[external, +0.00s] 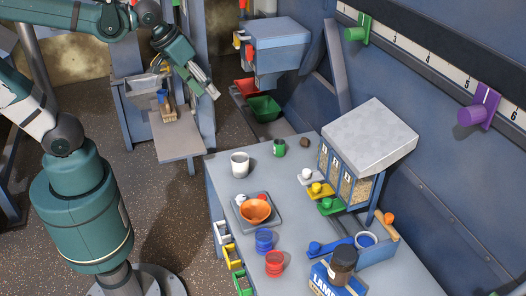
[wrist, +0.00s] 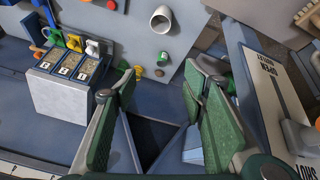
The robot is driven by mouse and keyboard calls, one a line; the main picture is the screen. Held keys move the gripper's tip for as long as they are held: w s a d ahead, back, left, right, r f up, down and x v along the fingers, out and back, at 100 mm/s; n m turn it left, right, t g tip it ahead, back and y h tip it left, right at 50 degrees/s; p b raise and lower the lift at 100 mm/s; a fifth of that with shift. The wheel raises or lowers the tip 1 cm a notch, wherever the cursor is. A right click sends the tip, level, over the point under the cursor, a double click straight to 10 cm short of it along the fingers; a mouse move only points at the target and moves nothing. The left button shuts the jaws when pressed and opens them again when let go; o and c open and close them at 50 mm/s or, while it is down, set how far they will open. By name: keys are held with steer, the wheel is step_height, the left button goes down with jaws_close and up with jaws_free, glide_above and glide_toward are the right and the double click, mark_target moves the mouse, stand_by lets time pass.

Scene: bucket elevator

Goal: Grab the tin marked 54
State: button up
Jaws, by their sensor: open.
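No marking of 54 is legible on any tin. A small green tin (external: 279,147) with a pale label stands at the far end of the grey table; it also shows in the wrist view (wrist: 138,72). Blue tins (external: 264,241) and red tins (external: 274,264) stand near the table's left edge. My gripper (external: 209,89) is open and empty, in the air to the left of and beyond the table. In the wrist view, its green finger pads (wrist: 163,88) are spread wide, with nothing between them.
A white mug (external: 240,164) and a grey tray (external: 273,221) with an orange bowl (external: 255,211) stand on the table (external: 226,190). A bin dispenser (external: 368,138) rises at right. A dark brown lump (external: 305,142) lies near the green tin. A dark jar (external: 343,265) stands at front.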

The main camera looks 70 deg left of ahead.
steer(key=w+f+n+g, duration=0.25)
steer(key=w+n, duration=0.25)
steer(key=w, duration=0.4)
steer(key=n+g, duration=0.3)
steer(key=n, duration=0.9)
glide_above(279, 146)
steer(key=a, duration=0.1)
step_height(279, 146, down, 21)
steer(key=shift+w+a+f, duration=0.25)
steer(key=shift+w+f, duration=0.3)
steer(key=shift+f, duration=0.35)
steer(key=shift+f+b, duration=0.45)
steer(key=shift+f, duration=0.85)
steer(key=shift+f, duration=0.15)
steer(key=shift+a+f+b, duration=0.15)
steer(key=shift+f+b, duration=0.3)
steer(key=shift+f, duration=2)
